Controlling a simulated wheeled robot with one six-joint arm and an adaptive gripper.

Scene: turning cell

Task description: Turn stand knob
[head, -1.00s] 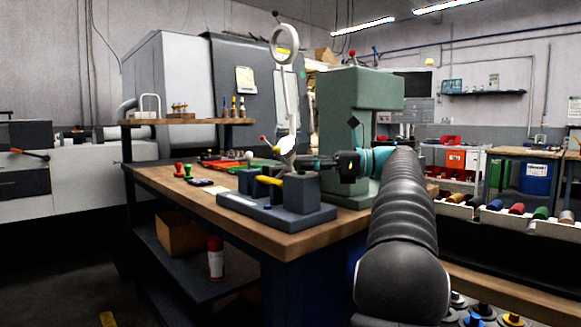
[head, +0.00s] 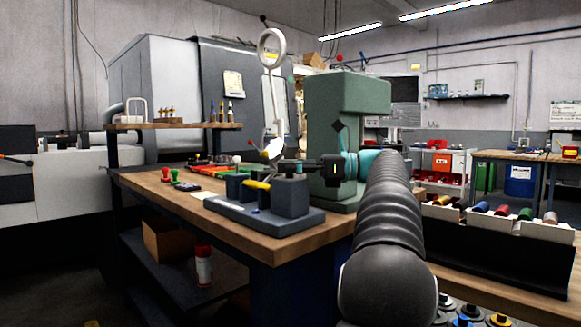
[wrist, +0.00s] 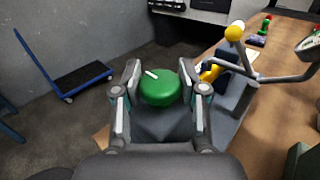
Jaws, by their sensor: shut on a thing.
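A round green knob (wrist: 159,87) with a white mark on its top sits between my fingers in the wrist view. The mark slants toward the upper left. My gripper (wrist: 162,92) is shut on the knob, one finger on each side. In the head view my gripper (head: 296,167) is above the right block of the grey stand (head: 240,222), near the bench's front corner; the knob is hidden there. The stand also carries a yellow bar (head: 257,185), which shows in part beside my right finger in the wrist view (wrist: 210,70).
A green machine column (head: 338,110) stands behind my gripper on the wooden bench (head: 275,248). A ring magnifier (head: 271,47) rises behind the stand. A lever with a yellow ball (wrist: 234,33) passes right of my fingers. A blue cart (wrist: 80,80) stands on the floor.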

